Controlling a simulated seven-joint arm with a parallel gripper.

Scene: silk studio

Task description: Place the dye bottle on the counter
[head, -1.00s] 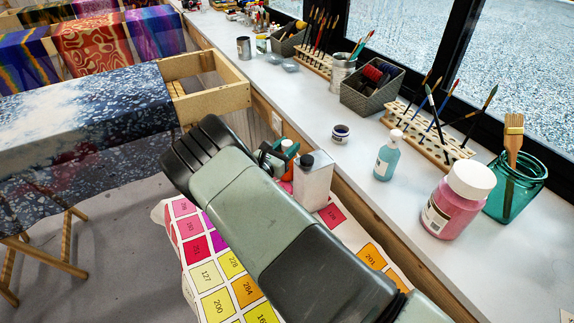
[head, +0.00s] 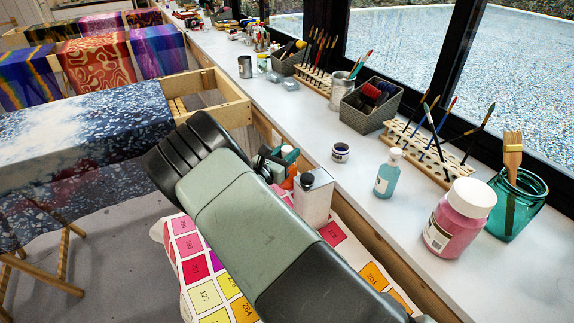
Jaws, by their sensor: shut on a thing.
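The arm covers most of my gripper (head: 267,161); only a dark part of it shows past the arm's right edge. An orange bottle (head: 289,181) with a teal upper part (head: 289,154) is right at it, partly hidden behind the arm and a white container. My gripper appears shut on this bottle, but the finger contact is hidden. The counter (head: 345,207) runs along the window, to the right of my gripper. On it stand a small light-blue bottle (head: 386,177) with a white cap and a pink jar (head: 458,220) with a white lid.
A small dark-banded jar (head: 341,152), brush rack (head: 428,157), wire basket (head: 367,110) and teal glass jar (head: 517,205) are on the counter. Its front strip is clear.

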